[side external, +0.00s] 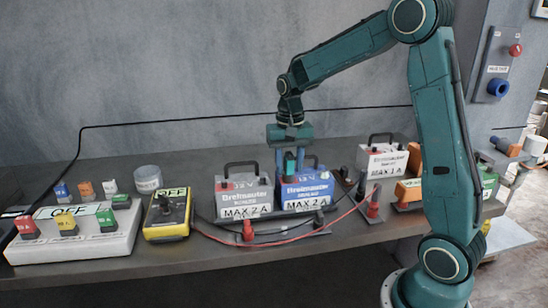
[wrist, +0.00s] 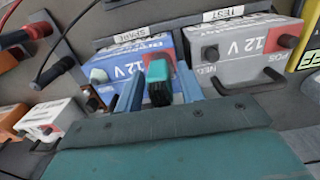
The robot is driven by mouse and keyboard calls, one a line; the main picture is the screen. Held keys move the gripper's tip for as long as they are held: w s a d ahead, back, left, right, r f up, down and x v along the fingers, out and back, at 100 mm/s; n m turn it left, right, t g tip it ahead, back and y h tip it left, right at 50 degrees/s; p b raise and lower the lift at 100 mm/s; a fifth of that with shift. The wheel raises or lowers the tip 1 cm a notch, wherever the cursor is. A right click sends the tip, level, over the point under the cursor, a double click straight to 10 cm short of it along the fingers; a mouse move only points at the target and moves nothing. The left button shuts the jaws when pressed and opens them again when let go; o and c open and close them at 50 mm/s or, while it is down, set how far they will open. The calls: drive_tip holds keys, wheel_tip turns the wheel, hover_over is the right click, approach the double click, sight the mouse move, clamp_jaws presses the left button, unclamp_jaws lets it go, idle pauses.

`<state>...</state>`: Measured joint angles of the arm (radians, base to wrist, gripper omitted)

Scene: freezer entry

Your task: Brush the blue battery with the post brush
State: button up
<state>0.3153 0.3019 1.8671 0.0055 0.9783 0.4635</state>
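The blue battery (side external: 305,190) stands upright on the bench, marked 12 V and MAX 2 A in the side view. It also shows in the wrist view (wrist: 120,62), partly covered by my gripper and the brush. My gripper (side external: 290,160) points down over its top. The post brush, teal with dark bristles, shows between my blue fingers in the wrist view (wrist: 158,85); my gripper appears shut on it. The brush is at the battery's top, by the left end in the side view. I cannot tell whether the bristles touch a post.
A grey battery (side external: 240,192) stands close on the left. A yellow meter (side external: 167,217), a switch box (side external: 75,235) and a round tin (side external: 148,179) are farther left. Red and black leads lie in front.

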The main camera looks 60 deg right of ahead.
drive_tip(key=shift+o, duration=0.3)
drive_tip(key=shift+w+r, duration=0.1)
drive_tip(key=shift+r, duration=0.1)
drive_tip(key=shift+r, duration=0.55)
wheel_tip(320, 180, up, 12)
drive_tip(key=shift+r, duration=0.25)
drive_tip(key=shift+a, duration=0.1)
drive_tip(key=s+a+f+n+t, duration=0.2)
drive_tip(key=s+a+n, duration=0.2)
drive_tip(key=s, duration=0.6)
drive_tip(key=s+a+f+n+t, duration=0.2)
drive_tip(key=s+a+n, duration=0.3)
drive_tip(key=s+a, duration=0.3)
drive_tip(key=s+t, duration=0.1)
drive_tip(key=s, duration=0.2)
drive_tip(key=shift+s+a+f+t, duration=0.15)
drive_tip(key=shift+a+f+t, duration=0.1)
drive_tip(key=shift+a+t, duration=0.05)
